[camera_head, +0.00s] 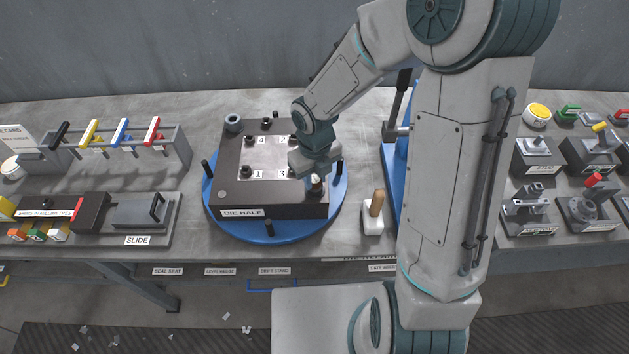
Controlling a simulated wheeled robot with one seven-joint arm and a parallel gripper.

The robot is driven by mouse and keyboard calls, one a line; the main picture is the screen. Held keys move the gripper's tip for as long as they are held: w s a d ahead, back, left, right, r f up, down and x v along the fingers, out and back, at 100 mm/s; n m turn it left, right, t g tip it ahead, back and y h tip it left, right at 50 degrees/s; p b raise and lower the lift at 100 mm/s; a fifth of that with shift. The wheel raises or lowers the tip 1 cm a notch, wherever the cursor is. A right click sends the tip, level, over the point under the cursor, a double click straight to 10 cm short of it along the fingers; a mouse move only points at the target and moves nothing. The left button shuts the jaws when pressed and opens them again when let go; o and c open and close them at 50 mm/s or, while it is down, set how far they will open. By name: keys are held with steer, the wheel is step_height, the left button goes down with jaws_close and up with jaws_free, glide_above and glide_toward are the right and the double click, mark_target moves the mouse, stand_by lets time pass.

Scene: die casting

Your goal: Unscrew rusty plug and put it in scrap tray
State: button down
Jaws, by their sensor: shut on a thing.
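The dark die half block (268,205) sits on a round blue turntable (212,212) in the middle of the bench. Its pale top plate carries numbered labels and several dark plugs. My gripper (315,179) points down at the block's front right corner and is shut on a small brownish piece (316,189), which looks like the rusty plug. The fingers cover most of it, and I cannot tell whether it is still seated in the block. I cannot make out a labelled scrap tray.
A rack with coloured handles (165,150) and a slide fixture (142,212) stand at left. A wooden-handled tool in a white holder (372,222) stands right of the turntable. A blue lever press (390,150) is partly behind my arm. Several small fixtures (540,155) fill the right.

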steer(key=shift+n+p, duration=1.1)
steer(key=shift+p, duration=0.85)
steer(key=shift+n+p, duration=0.4)
steer(key=shift+n, duration=1.5)
steer(key=shift+s+f+n, duration=0.1)
steer(key=shift+s+n, duration=0.05)
steer(key=shift+n, duration=1.35)
